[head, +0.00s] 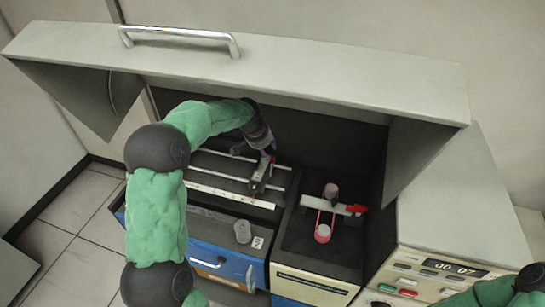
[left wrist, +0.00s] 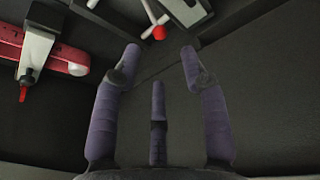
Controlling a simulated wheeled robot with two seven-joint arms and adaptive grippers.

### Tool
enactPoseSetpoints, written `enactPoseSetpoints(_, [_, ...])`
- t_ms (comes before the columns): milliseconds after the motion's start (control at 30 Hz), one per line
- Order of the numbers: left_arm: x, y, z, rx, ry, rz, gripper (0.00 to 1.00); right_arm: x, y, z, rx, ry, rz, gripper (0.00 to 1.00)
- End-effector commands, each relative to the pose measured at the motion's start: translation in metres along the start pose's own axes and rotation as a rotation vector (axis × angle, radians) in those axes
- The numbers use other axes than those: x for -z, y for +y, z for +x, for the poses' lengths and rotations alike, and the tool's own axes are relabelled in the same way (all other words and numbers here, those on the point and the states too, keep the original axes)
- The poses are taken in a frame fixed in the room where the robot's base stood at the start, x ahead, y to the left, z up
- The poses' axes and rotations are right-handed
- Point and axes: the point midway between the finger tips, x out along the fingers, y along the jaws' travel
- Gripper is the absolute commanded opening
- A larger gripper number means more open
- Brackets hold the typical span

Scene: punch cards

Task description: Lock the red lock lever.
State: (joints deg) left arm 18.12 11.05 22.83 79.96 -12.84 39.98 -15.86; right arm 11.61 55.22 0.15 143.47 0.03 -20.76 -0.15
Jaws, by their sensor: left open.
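A red lever-like piece (head: 357,209) sits at the right end of a pale bar (head: 335,207) in the right bay. In the left wrist view a red tip (left wrist: 24,91) shows on a grey bar (left wrist: 36,48) at the left. A small red knob (left wrist: 159,33) on a thin metal rod is at the top centre, beyond my fingers. I cannot tell for sure which red part is the lock lever. My left gripper (head: 256,152) is inside the machine over the left bay's carriage (head: 259,177). Its purple fingers (left wrist: 160,62) are open and empty. My right gripper is out of view.
The raised lid (head: 300,75) with its handle (head: 180,36) overhangs the machine. Pale rails (head: 228,194) cross the left bay. A red ribbon loop (head: 322,234) with grey spools lies in the right bay. A blue front (head: 210,245) and a control panel (head: 430,275) are nearer.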

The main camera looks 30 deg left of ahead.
Motion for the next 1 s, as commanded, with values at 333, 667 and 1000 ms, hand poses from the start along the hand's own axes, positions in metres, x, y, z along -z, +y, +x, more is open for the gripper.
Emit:
enactPoseSetpoints(333, [0.000, 0.000, 0.058, -0.001, -0.002, 0.001, 0.43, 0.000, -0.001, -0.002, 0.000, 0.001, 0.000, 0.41])
enactPoseSetpoints(667, [0.000, 0.000, 0.074, 0.000, 0.001, 0.001, 0.43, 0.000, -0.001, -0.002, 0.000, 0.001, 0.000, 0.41])
enactPoseSetpoints(1000, [0.000, 0.000, 0.074, 0.000, 0.001, 0.001, 0.01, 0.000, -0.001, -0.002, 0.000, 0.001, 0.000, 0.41])
